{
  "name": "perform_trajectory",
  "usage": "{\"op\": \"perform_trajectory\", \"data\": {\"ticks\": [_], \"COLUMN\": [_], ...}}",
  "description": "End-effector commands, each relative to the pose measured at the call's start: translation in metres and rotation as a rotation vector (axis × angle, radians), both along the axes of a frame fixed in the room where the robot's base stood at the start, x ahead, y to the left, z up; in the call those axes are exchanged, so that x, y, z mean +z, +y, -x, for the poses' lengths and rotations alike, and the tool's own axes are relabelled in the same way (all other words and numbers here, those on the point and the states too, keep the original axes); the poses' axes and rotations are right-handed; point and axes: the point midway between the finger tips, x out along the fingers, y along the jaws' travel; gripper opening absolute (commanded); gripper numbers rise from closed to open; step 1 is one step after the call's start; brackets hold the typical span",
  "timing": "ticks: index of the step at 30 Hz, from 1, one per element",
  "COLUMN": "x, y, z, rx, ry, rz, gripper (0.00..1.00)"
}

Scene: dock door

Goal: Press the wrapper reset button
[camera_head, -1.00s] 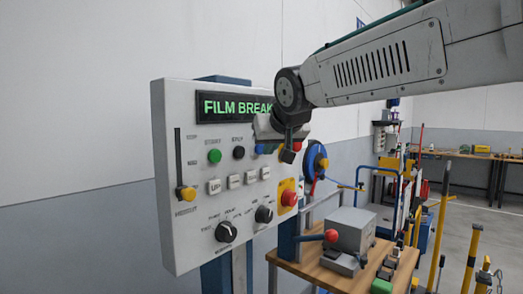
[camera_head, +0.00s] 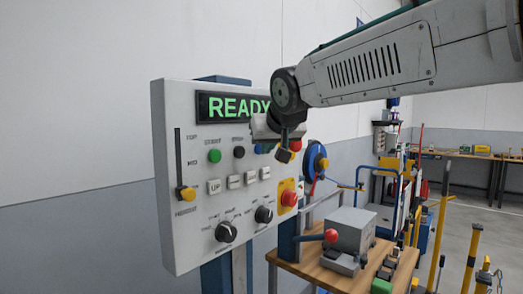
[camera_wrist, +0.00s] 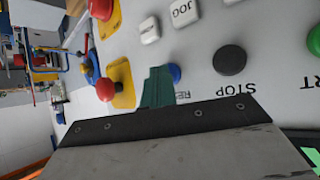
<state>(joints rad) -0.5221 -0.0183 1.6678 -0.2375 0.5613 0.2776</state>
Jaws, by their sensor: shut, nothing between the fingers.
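The blue reset button (camera_head: 259,148) is on the grey control panel (camera_head: 180,245), right of the black stop button (camera_head: 239,152). It is partly covered by my gripper in the head view. In the wrist view the blue button (camera_wrist: 174,72) shows just beyond my shut, green fingertips (camera_wrist: 160,82), above a partly hidden label starting "RE". My gripper (camera_head: 268,147) is shut and empty, in front of the panel close to the button. I cannot tell whether it touches. The panel display (camera_head: 233,107) reads "READY" in green.
A green start button (camera_head: 214,156), white keys, dark knobs and a red emergency stop (camera_head: 289,198) on yellow surround the spot. A yellow-knobbed slider (camera_head: 186,194) is at the left. A wooden bench (camera_head: 310,270) with a grey box stands right of the panel.

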Motion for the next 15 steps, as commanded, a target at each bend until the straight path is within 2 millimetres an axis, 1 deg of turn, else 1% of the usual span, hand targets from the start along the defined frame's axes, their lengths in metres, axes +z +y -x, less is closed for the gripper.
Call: {"op": "perform_trajectory", "data": {"ticks": [15], "x": [-0.001], "y": [-0.014], "z": [0.011], "rx": [0.000], "ry": [0.001], "rz": [0.000], "gripper": [0.00]}}
